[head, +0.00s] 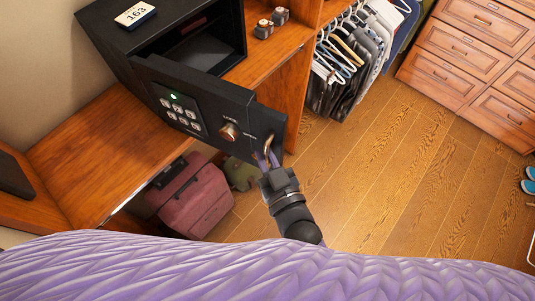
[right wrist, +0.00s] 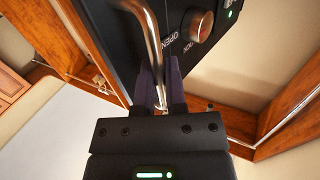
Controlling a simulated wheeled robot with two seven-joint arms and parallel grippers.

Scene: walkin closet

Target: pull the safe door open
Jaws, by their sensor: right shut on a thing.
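The black safe (head: 100,45) stands on a wooden shelf at the upper left of the head view. Its door (head: 150,80) is swung partly open, and the dark inside shows behind it. The door carries a keypad (head: 180,108) with a green light and a copper knob (head: 229,131). The metal handle (head: 268,146) is at the door's free edge; it also shows in the right wrist view (right wrist: 150,40). My right gripper (head: 267,160) is shut on the handle, its purple fingers on either side of the bar (right wrist: 160,88). My left gripper is not in view.
A number plaque reading 163 (head: 135,15) lies on the safe. Small objects (head: 264,29) stand on the shelf right of it. A pink suitcase (head: 198,200) is under the shelf. Hanging clothes (head: 345,70) and a drawer chest (head: 465,55) are farther back.

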